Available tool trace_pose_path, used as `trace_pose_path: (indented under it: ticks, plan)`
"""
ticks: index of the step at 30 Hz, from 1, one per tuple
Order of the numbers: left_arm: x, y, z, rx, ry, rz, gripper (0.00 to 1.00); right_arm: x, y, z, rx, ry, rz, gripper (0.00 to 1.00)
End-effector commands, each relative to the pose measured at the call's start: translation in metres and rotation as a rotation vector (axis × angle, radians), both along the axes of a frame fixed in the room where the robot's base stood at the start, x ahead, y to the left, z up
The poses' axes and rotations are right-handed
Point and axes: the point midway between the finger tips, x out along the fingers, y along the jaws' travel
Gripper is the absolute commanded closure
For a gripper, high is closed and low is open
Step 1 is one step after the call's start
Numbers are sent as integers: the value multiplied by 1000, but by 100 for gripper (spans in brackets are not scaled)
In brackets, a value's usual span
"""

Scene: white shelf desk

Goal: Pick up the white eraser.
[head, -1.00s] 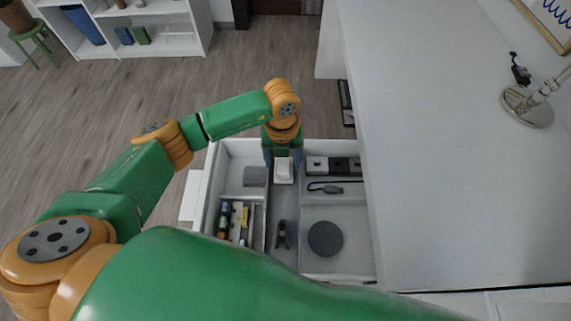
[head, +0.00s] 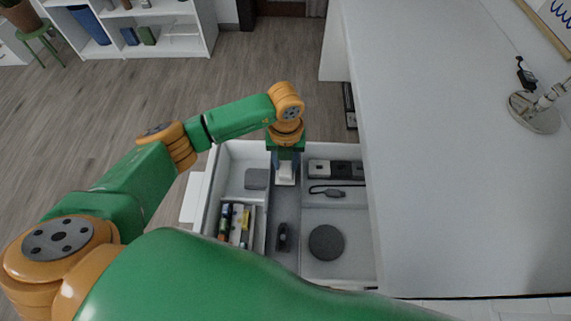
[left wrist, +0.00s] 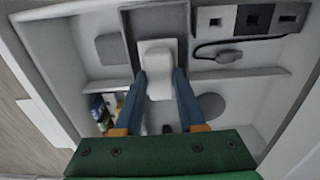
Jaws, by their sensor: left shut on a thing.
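The white eraser (head: 286,173) is in the middle compartment of the open drawer (head: 207,190), at its far end. In the left wrist view the eraser (left wrist: 158,68) shows between the two blue fingers. My left gripper (head: 286,165) reaches down from above and is shut on the eraser. In the left wrist view the fingers of the left gripper (left wrist: 160,82) lie along its two sides. I cannot tell whether the eraser touches the compartment floor. My right gripper is not in view.
The drawer also holds a grey block (head: 256,179), markers (head: 226,220), a black clip-like item (head: 283,236), a dark disc (head: 326,242), a cable (head: 330,190) and a row of small boxes (head: 336,168). Compartment walls stand close to the gripper. The white desk (head: 440,170) is at the right.

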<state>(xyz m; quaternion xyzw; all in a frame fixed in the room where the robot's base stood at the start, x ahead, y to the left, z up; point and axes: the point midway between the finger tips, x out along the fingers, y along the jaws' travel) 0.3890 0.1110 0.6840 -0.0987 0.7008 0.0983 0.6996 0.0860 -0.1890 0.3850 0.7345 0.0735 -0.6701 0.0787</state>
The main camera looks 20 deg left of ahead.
Motion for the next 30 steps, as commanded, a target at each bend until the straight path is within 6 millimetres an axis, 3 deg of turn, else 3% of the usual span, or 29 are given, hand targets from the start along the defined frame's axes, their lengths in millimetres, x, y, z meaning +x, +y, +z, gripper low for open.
trace_pose_path:
  ticks: [3, 10, 15, 18, 30]
  plan:
    - [1, 1, 24, 1, -7, -1, 100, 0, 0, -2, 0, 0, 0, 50]
    - [-28, 51, 85, 3, -7, 3, 100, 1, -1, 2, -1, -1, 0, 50]
    - [-55, 94, 104, 5, -4, 6, 100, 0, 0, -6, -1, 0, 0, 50]
    - [-65, 110, 113, 4, -2, 5, 100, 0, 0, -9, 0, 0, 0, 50]
    - [-72, 120, 121, 0, -1, 0, 100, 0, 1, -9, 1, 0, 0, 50]
